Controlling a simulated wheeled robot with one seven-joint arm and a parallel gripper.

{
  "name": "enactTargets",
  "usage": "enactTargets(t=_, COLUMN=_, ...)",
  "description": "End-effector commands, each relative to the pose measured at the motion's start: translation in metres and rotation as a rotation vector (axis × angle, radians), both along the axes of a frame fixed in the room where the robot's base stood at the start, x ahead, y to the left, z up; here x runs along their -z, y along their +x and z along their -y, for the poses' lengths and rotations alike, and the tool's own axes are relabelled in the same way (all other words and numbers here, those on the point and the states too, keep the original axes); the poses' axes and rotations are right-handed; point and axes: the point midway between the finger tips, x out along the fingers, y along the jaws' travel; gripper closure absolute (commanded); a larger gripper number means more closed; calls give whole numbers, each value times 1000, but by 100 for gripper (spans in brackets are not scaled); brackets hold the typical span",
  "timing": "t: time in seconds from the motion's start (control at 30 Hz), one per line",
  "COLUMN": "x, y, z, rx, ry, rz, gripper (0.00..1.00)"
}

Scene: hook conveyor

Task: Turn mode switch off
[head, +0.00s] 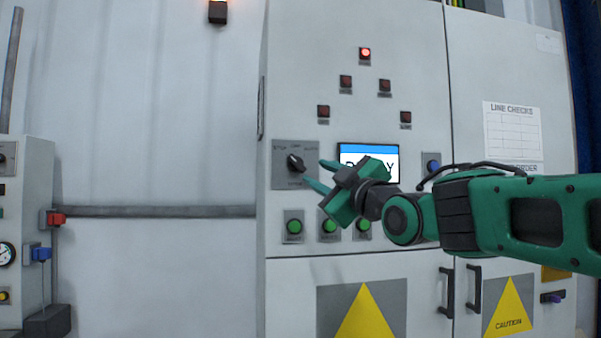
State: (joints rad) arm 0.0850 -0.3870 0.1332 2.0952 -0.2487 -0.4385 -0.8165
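The mode switch (295,163) is a black rotary knob on a grey square plate on the front of a light grey control cabinet. Its pointer is tilted, and small labels around it are too small to read fully. My green gripper (316,174) is just right of the knob, with its two fingers spread apart and pointing left towards it. The fingers look empty. I cannot tell how far the fingertips are from the panel. The display (372,150) to the right is partly hidden behind my gripper.
Green buttons (294,226) sit below the switch, partly near my gripper. Several red lamps are above, the top one (365,54) lit. A blue knob (433,166) is right of the display. Door handles (446,291) stick out below.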

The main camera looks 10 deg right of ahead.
Motion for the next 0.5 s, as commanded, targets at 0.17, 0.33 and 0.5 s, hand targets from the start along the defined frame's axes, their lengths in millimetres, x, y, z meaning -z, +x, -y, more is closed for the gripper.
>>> enactTargets(t=0.17, x=-6, y=28, z=-8, rx=0, ry=1, rz=-3, gripper=69)
enactTargets(t=0.33, x=-14, y=55, z=-16, rx=0, ry=1, rz=-5, gripper=69)
enactTargets(t=0.5, x=-20, y=76, z=-21, rx=1, ry=1, rz=-5, gripper=69)
